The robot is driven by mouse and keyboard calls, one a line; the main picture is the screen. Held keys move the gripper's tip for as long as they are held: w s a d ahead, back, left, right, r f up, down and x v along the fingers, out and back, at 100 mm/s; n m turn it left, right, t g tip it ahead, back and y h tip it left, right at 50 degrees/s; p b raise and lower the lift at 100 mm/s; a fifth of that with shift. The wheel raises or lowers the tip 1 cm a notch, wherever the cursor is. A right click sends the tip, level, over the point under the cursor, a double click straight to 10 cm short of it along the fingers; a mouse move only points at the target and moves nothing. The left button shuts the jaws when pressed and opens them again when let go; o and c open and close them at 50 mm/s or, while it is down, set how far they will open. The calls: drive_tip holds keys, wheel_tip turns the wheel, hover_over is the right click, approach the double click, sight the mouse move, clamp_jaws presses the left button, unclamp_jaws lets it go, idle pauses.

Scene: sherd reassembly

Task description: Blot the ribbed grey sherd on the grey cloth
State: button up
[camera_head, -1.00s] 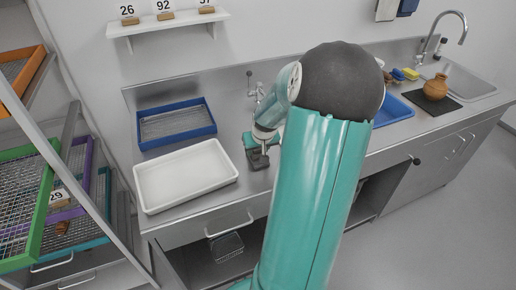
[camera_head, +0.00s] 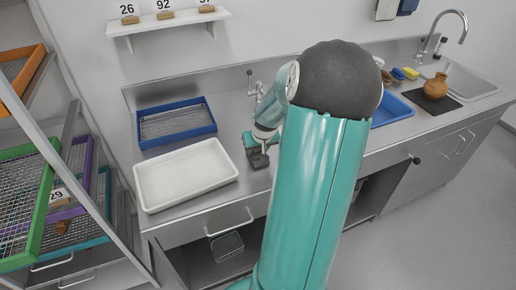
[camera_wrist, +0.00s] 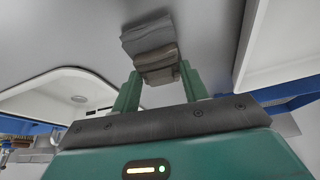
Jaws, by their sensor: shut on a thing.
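My gripper (camera_wrist: 160,80) is shut on the ribbed grey sherd (camera_wrist: 158,66), a brownish-grey piece between its two green fingers in the wrist view. The grey cloth (camera_wrist: 146,34) shows just beyond the sherd as a folded grey piece on the steel bench. The sherd overlaps the cloth's near edge in this view; I cannot tell whether they touch. In the head view my gripper (camera_head: 255,146) is low over the bench, right of the white tray, partly hidden by my arm. The sherd and cloth are too small to separate there.
The white tray (camera_head: 146,200) stands left of my gripper, with a blue tray (camera_head: 145,141) holding a mesh behind it. Another blue tray (camera_head: 398,112) lies right of my arm. A clay jug (camera_head: 435,86) stands on a dark mat near the sink. A rack with framed screens is at left.

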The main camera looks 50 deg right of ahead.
sight(258, 153)
idle(0.3)
drive_tip(key=shift+r, duration=3.45)
drive_tip(key=shift+s, duration=0.1)
